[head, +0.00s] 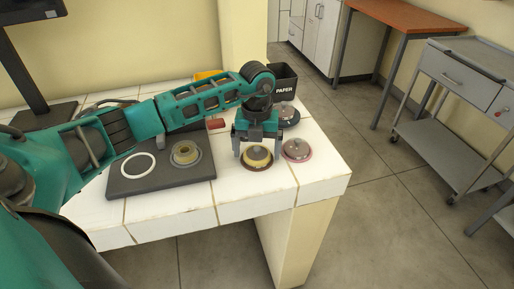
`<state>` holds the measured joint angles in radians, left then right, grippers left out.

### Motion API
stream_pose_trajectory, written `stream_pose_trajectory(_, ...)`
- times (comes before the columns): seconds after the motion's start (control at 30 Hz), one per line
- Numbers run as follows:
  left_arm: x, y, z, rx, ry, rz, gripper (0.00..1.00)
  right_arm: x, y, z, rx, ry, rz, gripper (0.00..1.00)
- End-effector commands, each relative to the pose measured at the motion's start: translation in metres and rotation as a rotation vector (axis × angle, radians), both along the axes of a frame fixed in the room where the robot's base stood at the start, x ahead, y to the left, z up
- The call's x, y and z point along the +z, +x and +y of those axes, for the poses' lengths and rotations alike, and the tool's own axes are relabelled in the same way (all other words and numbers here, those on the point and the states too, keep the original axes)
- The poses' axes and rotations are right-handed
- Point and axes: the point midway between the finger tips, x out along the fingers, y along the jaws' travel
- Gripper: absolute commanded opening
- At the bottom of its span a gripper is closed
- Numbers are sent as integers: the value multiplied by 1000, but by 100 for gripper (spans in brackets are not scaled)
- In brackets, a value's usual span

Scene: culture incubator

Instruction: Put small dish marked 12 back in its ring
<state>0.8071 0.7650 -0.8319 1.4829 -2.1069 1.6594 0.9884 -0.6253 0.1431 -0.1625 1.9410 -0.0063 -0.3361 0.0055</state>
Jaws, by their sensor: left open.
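My left gripper (257,153) is open and points down, with its fingers on either side of a small round dish (257,161) with a dark knob. That dish is yellowish with a brown rim and sits near the table's front edge. I cannot tell whether the fingers touch it. A dark board (160,184) at the left bears an empty white ring (124,169) and a second round dish (186,160) in a grey ring. No number is readable on any dish, so I cannot tell which is 12. My right gripper is not in view.
A pinkish-rimmed dish (297,154) stands close to the right of my gripper, and a dark-based dish (289,121) stands behind. A black bin marked PAPER (284,88) and a small red item (215,124) are farther back. The tiled table's (320,175) right end is bare.

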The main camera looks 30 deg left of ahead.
Motion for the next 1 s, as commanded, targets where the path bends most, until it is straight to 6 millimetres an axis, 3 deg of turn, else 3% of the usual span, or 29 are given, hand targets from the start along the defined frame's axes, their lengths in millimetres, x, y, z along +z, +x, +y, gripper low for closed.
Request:
stream_pose_trajectory(0.4,80,1,0,-1,0,-6,96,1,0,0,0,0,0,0)
stream_pose_trajectory(0.6,110,1,0,0,1,-3,96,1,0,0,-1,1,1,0)
stream_pose_trajectory(1.0,121,0,0,0,0,0,96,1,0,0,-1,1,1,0)
